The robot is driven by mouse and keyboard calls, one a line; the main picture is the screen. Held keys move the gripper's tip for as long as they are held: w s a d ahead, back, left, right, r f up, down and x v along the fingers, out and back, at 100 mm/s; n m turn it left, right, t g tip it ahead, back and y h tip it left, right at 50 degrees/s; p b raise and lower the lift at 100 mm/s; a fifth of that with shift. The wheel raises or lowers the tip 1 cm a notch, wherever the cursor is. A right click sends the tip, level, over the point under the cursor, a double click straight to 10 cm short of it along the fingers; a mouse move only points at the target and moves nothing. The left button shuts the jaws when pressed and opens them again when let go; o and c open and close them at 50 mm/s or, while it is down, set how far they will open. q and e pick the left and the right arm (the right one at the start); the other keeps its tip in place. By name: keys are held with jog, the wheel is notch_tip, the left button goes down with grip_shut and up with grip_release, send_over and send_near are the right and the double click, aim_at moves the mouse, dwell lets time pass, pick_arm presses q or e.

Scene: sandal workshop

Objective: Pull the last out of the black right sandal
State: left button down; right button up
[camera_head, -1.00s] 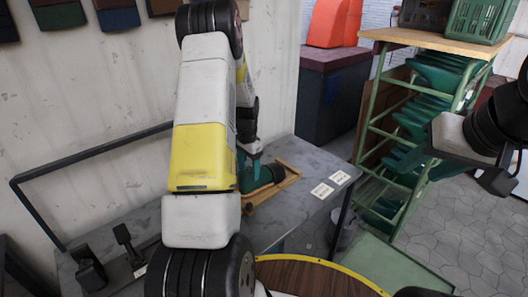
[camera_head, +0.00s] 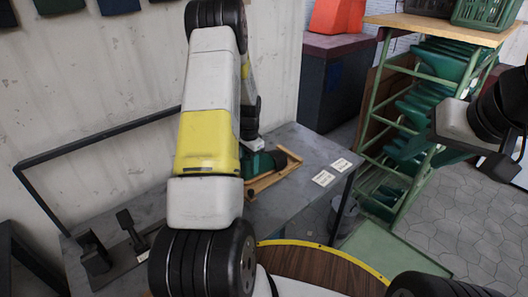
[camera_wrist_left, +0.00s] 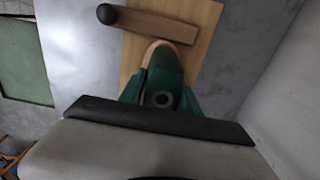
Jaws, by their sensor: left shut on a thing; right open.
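The green last (camera_head: 256,165) lies on a wooden board on the grey bench, partly hidden by my left arm. A dark part at its right end (camera_head: 288,157) seems to be the black sandal. In the left wrist view the last (camera_wrist_left: 160,98) has a round hole on top, with a tan rounded end beyond it; the sandal's outline is not clear there. My left gripper (camera_head: 253,145) is right at the last and shut on it; its fingertips are mostly hidden. My right gripper (camera_head: 492,165) is open, in the air at the right edge, far from the sandal.
The wooden board (camera_wrist_left: 205,35) has a crossbar (camera_wrist_left: 155,25) with a dark knob. Two white labels (camera_head: 332,172) lie on the bench, and black metal holders (camera_head: 112,255) stand at its left. A green rack (camera_head: 385,130) stands to the right. A wall is behind the bench.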

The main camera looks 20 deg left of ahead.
pick_arm(q)
jog(key=c, duration=1.4)
grip_release()
jog(key=shift+c, duration=0.2)
jog(key=c, duration=0.7)
grip_shut()
jog(key=shift+r, duration=0.2)
jog(key=shift+s+a, duration=0.65)
jog(key=shift+s, duration=0.35)
jog(key=shift+s+a, duration=0.1)
jog(key=shift+s, duration=0.05)
jog(key=shift+s+a+r, duration=0.1)
jog(key=shift+s+a, duration=0.4)
jog(key=shift+s, duration=0.4)
jog(key=shift+s+a, duration=0.1)
jog(key=shift+s, duration=0.05)
